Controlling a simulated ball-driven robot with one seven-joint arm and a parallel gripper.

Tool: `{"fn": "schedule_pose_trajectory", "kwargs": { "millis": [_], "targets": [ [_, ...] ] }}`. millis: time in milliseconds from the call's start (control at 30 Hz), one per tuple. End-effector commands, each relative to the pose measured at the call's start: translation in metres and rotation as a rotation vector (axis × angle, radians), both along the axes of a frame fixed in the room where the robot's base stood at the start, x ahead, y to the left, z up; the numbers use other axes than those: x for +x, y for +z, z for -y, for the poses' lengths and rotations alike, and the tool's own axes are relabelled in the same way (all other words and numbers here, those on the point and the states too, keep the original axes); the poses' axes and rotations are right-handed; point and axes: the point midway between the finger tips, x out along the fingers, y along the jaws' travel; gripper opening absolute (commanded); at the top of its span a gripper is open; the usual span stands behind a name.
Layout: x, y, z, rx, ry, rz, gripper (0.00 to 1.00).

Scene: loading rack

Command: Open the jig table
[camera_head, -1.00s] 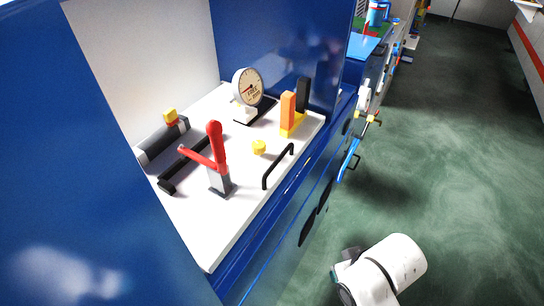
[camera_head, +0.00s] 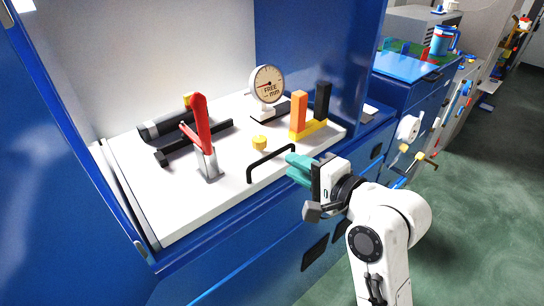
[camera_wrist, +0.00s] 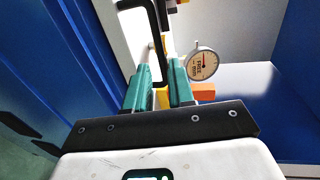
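The jig table is a white slab (camera_head: 185,218) in the blue cabinet, with a black bar handle (camera_head: 268,160) along its front edge. My gripper (camera_head: 295,167), with teal fingers, is at the right end of the handle. In the wrist view my gripper (camera_wrist: 160,82) has its fingers apart, and the black handle (camera_wrist: 153,30) runs down into the gap between them. I cannot tell whether either finger touches it.
On the slab stand a red-levered clamp (camera_head: 200,135), a dial gauge (camera_head: 268,88), a yellow knob (camera_head: 259,142) and an orange, black and yellow block piece (camera_head: 308,125). Blue cabinet walls close in both sides. Green floor (camera_head: 480,170) is free at right.

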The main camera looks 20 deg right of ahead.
Motion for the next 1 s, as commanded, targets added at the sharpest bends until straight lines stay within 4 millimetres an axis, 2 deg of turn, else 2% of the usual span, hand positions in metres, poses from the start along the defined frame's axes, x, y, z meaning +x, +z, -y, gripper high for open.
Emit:
{"fn": "schedule_pose_trajectory", "kwargs": {
  "millis": [300, 500, 700, 1000],
  "targets": [
    [0.052, -0.009, -0.018, 0.0, 0.001, -0.002, 0.23],
    [0.079, -0.016, -0.026, -0.003, 0.0, -0.004, 0.23],
    [0.089, -0.019, -0.03, -0.005, 0.0, -0.003, 0.23],
    [0.09, -0.02, -0.03, -0.006, 0.0, -0.003, 0.21]
  ]
}}
